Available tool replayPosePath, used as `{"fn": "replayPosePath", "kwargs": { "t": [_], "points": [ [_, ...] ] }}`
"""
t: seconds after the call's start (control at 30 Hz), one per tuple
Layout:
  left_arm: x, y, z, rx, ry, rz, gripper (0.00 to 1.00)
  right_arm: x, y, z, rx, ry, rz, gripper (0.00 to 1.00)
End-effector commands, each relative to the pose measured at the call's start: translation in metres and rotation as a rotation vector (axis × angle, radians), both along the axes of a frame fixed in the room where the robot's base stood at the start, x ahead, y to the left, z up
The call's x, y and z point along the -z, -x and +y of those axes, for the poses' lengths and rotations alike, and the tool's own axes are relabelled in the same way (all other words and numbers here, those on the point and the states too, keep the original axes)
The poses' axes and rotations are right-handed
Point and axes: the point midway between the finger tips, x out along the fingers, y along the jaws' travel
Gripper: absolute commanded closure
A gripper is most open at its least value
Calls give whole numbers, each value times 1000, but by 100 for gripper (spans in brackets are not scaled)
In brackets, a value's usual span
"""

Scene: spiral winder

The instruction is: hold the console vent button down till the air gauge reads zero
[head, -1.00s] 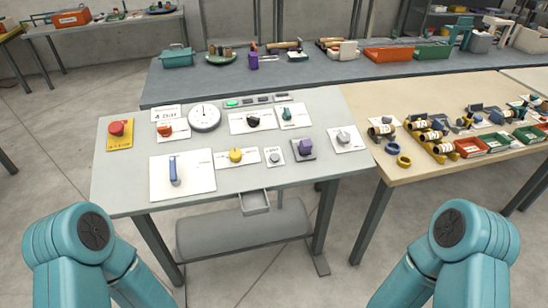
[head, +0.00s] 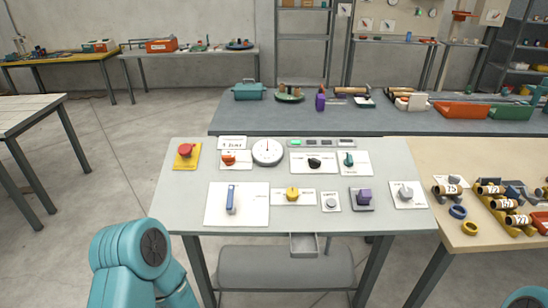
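The console (head: 185,215) is a light grey table-top panel in the middle of the head view. A round white air gauge (head: 268,152) stands at its back left. Its thin needle seems to point about straight up, but the scale is too small to read. A small grey round button (head: 331,202) on a white plate sits near the front edge, right of centre. It looks like the vent button, but its label is too small to read. Neither gripper shows. Only a teal link of my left arm shows at the bottom left, with a sliver of teal at the bottom right.
Around the button are a yellow knob (head: 293,194), a purple block (head: 364,197), a blue lever (head: 231,199) and a grey knob (head: 406,193). A red button (head: 185,150) is at the back left. A small open drawer (head: 303,245) and a grey tank (head: 255,268) are below.

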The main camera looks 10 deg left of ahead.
Motion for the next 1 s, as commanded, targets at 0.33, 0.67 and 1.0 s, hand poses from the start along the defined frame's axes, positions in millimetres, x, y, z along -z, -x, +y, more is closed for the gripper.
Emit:
{"fn": "replayPosePath", "kwargs": {
  "t": [0.33,0.67,1.0],
  "points": [
    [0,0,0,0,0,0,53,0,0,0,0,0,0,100],
    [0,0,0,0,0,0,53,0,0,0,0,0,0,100],
    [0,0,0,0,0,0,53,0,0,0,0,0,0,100]
  ]
}}
